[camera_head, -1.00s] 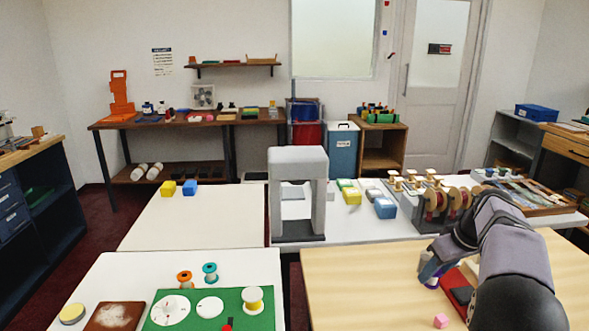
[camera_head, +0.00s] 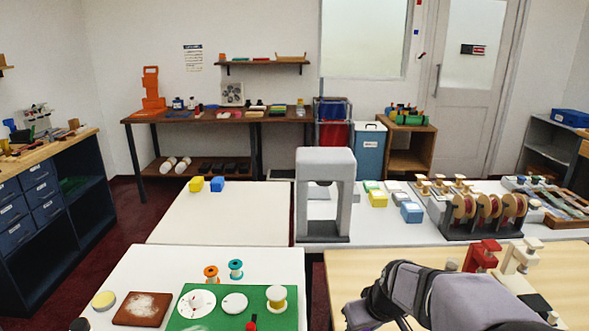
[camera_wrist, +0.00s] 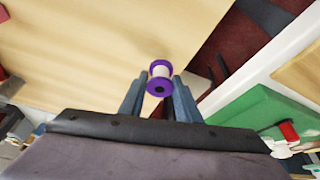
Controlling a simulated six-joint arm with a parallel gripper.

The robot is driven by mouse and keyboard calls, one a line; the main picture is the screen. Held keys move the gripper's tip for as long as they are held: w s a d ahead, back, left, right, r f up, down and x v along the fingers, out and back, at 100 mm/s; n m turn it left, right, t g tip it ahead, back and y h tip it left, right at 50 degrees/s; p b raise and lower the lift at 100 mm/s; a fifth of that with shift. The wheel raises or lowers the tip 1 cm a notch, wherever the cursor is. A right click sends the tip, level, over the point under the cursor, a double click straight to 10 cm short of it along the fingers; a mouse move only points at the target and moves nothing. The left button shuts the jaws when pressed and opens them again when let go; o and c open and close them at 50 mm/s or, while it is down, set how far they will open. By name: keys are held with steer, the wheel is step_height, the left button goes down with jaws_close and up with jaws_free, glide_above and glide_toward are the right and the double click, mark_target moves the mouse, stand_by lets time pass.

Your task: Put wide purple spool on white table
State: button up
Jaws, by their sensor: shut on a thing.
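The wide purple spool (camera_wrist: 160,78), with purple flanges and a pale middle, is between the fingertips of my gripper (camera_wrist: 158,88) in the wrist view. My gripper is shut on it and holds it over or near the edge of the wooden table (camera_wrist: 90,45). The head view does not show the spool or my fingertips, only my arm at the bottom right. One white table (camera_head: 130,272) stands at the front left in the head view. Another white-topped table (camera_head: 215,225) stands behind it.
A grey arch (camera_head: 325,195) stands farther back. Dark red floor (camera_wrist: 222,45) shows between tables.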

step_height(320, 180, up, 2)
steer(key=p, duration=0.2)
steer(key=shift+s+d+m+p, duration=0.1)
steer(key=shift+s+m+p, duration=0.05)
steer(key=shift+m+p, duration=0.2)
steer(key=r+p, duration=0.1)
steer(key=p, duration=0.1)
steer(key=r+m+p, duration=0.1)
steer(key=p, duration=0.2)
steer(key=shift+s+r+h, duration=0.3)
steer(key=shift+s+h, duration=0.05)
steer(key=shift+h, duration=0.05)
steer(key=r+p, duration=0.1)
steer(key=p, duration=0.1)
steer(key=m+p, duration=0.1)
steer(key=p, duration=0.1)
steer(key=shift+s+r, duration=0.35)
steer(key=s+f, duration=0.3)
steer(key=f, duration=0.1)
steer(key=shift+s+f, duration=0.4)
